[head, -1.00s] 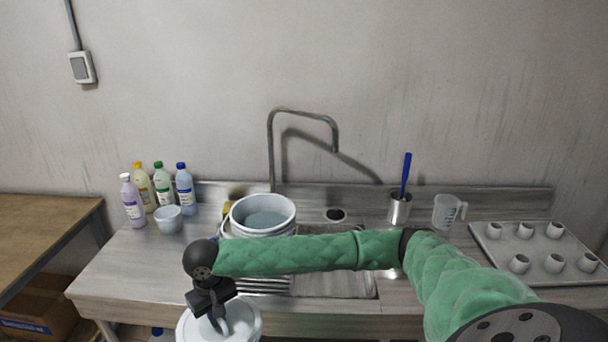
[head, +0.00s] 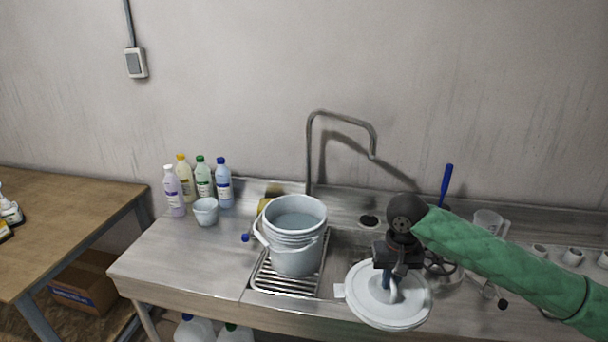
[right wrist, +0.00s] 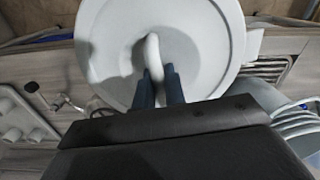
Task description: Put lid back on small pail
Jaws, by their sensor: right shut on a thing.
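The small pail (head: 296,258) is pale blue-grey, open at the top, and stands upright on the ribbed drainer left of the sink basin. The white round lid (head: 366,312) has a raised handle and is held in the air in front of the sink, right of the pail and apart from it. My right gripper (head: 391,284) is shut on the lid's handle. In the right wrist view the lid (right wrist: 200,30) fills the top, with the fingers (right wrist: 159,84) around its curved handle. The pail (right wrist: 300,125) shows partly at the right edge there. My left gripper is not in view.
Several bottles (head: 197,185) and a small cup (head: 206,211) stand left of the pail. A tall faucet (head: 311,150) rises behind it. A measuring jug (head: 487,222) and a blue-handled tool (head: 446,185) are at the right. The counter's left front is clear.

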